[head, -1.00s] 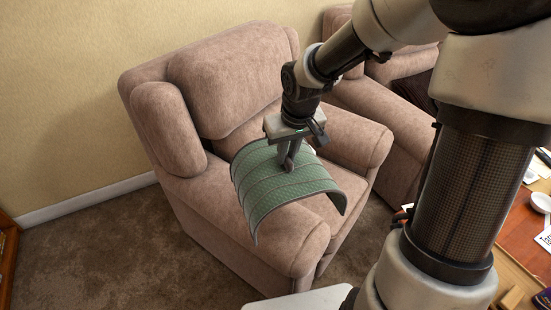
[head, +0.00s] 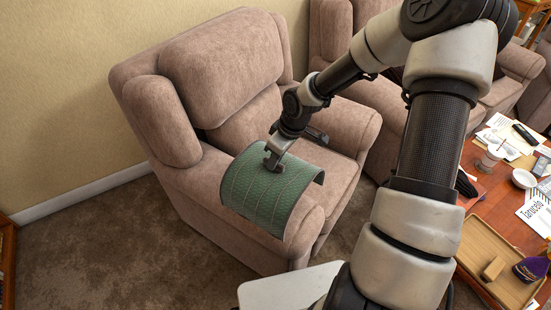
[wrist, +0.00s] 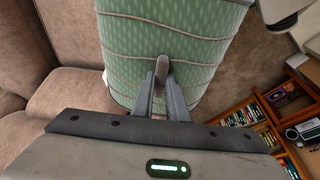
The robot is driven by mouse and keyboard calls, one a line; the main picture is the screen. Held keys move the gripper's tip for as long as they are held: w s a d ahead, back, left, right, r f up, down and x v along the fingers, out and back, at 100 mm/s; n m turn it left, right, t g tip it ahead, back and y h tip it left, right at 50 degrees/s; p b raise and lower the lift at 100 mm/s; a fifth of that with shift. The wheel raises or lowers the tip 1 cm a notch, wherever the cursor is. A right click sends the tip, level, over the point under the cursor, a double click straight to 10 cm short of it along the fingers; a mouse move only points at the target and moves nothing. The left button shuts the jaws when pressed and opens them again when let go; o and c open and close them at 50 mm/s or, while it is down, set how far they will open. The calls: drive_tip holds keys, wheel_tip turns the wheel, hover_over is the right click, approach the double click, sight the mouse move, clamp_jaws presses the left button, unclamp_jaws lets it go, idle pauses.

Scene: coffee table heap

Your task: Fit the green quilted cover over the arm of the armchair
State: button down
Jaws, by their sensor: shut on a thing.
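The green quilted cover (head: 262,193) is a curved sheet with stitched seams and a dark edge. In the wrist view the fingers (wrist: 162,88) meet at the cover (wrist: 165,42); the exact grip spot is partly hidden.
A second brown armchair (head: 370,115) stands behind on the right. A wooden coffee table (head: 490,205) on the right holds papers, a cup, a bowl and a tray (head: 475,250). Carpet (head: 105,245) is clear at the left.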

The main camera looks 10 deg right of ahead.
drive_tip(key=shift+f+b, duration=6.8)
drive_tip(key=shift+f, duration=1.05)
drive_tip(key=c, duration=1.7)
unclamp_jaws()
drive_tip(key=shift+o, duration=0.2)
drive_tip(key=p+v, duration=0.7)
drive_tip(key=v, duration=1)
drive_tip(key=shift+s+r, duration=0.1)
drive_tip(key=shift+r, duration=0.1)
wheel_tip(320, 180, up, 6)
drive_tip(key=p, duration=0.7)
